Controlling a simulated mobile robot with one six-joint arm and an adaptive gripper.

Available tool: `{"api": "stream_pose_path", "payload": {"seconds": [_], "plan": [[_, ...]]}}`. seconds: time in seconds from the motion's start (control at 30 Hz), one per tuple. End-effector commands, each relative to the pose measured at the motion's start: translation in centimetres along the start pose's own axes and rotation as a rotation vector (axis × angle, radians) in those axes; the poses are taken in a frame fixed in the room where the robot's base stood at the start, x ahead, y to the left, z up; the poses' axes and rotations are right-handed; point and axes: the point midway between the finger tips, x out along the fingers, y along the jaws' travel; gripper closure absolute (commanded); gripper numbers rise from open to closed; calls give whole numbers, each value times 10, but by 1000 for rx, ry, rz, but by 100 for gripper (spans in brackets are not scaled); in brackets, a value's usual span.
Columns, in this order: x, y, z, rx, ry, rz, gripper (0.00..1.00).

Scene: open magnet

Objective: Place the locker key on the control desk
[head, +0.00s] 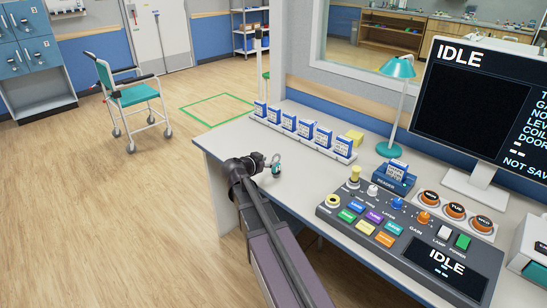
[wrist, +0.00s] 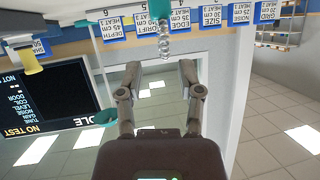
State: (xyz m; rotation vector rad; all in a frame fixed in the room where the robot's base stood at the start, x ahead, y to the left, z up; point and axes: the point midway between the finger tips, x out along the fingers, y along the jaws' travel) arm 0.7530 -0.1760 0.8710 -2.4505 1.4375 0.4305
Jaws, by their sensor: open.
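A small teal and silver item (head: 276,169), which looks like the locker key, is at the front left part of the control desk (head: 225,139). In the wrist view, which is upside down, its silver part (wrist: 164,50) lies just beyond and between my fingertips, with its teal part at the top edge. My gripper (head: 268,162) is low over the desk beside it. In the wrist view my gripper (wrist: 160,70) has its two fingers apart with nothing clearly between them. I cannot tell whether the item touches the desk.
A row of blue-and-white cards (head: 305,131) runs along the back of the desk. A control console (head: 400,235), a teal lamp (head: 398,68), a card reader (head: 393,180) and a monitor (head: 470,100) stand to the right. Bare desktop surrounds my gripper. A wheeled chair (head: 135,95) stands on the floor.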

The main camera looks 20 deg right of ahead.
Motion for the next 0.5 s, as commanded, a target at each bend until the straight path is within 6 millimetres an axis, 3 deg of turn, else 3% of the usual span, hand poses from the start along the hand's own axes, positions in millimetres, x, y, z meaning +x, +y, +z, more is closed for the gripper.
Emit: {"api": "stream_pose_path", "payload": {"seconds": [0.2,0.5], "plan": [[-28,0,-2,-1,0,-1,53],[-38,0,0,0,1,0,53]]}}
